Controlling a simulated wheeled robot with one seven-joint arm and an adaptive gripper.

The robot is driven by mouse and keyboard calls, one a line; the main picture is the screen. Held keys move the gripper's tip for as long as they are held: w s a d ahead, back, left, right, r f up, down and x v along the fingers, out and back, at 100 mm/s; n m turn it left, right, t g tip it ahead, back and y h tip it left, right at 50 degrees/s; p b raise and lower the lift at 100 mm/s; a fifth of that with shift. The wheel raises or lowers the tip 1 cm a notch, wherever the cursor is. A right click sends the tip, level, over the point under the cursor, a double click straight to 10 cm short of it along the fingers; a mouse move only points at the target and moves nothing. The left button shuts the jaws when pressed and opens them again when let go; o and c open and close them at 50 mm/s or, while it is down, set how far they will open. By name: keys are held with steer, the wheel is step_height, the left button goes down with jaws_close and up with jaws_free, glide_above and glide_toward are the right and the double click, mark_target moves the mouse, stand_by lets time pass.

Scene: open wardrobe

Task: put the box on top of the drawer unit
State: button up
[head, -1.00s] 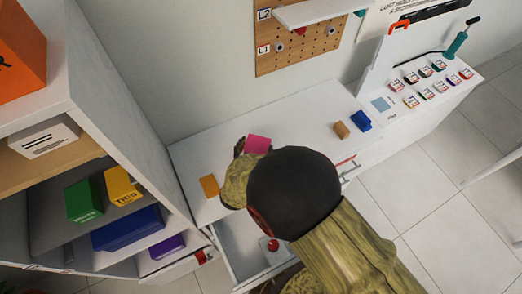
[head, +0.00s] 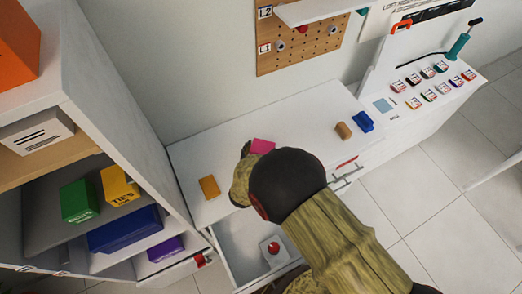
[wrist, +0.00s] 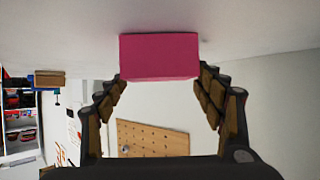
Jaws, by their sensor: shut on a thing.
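The pink box (head: 263,146) is at my gripper's fingertips, over the white top of the drawer unit (head: 300,125) towards its back. In the wrist view, which is upside down, the box (wrist: 160,56) sits between the two fingers of my gripper (wrist: 160,78), which is shut on it. The white top (wrist: 80,35) lies very close to the box there, with a small shadow beside it. I cannot tell whether they touch. In the head view my arm hides much of the gripper and the unit's front.
An orange box (head: 209,187), a brown block (head: 343,130) and a blue item (head: 363,121) lie on the unit's top. A drawer (head: 238,236) stands open below, with a red-knobbed item (head: 273,248) inside. Shelves (head: 85,110) rise at left; a pegboard (head: 290,45) hangs behind.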

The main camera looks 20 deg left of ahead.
steer(key=shift+f, duration=0.2)
steer(key=o, duration=1.2)
steer(key=shift+r, duration=0.1)
steer(key=shift+r, duration=0.25)
steer(key=p+v, duration=0.2)
steer(key=v, duration=1)
steer(key=shift+f, duration=0.1)
